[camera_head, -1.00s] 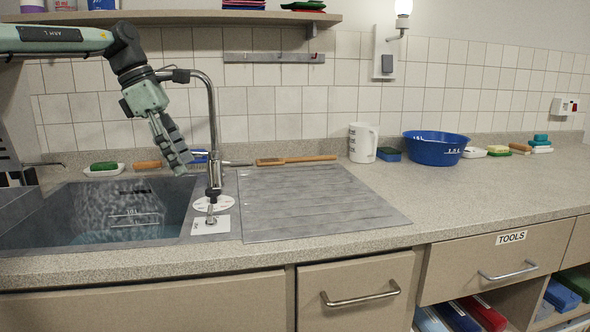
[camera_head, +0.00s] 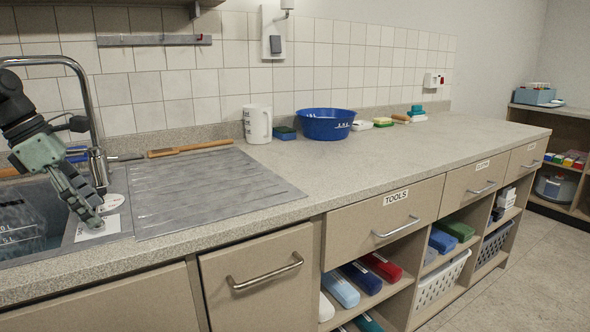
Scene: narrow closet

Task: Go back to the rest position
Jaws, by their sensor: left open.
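My left gripper (camera_head: 90,207) shows at the left edge of the head view, with dark fingers pointing down and to the right. It is open, and I see nothing between its fingers. It hangs over the right part of the sink (camera_head: 22,228), in front of the tap (camera_head: 92,120). A white card (camera_head: 98,229) lies on the sink's rim just below the fingertips; I cannot tell whether they touch it. My right gripper is not in view.
The ribbed drainboard (camera_head: 205,188) is bare. The worktop (camera_head: 400,150) is clear toward the right. Below are drawers, including a TOOLS drawer (camera_head: 385,221), and open shelves. Floor (camera_head: 540,260) shows at right.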

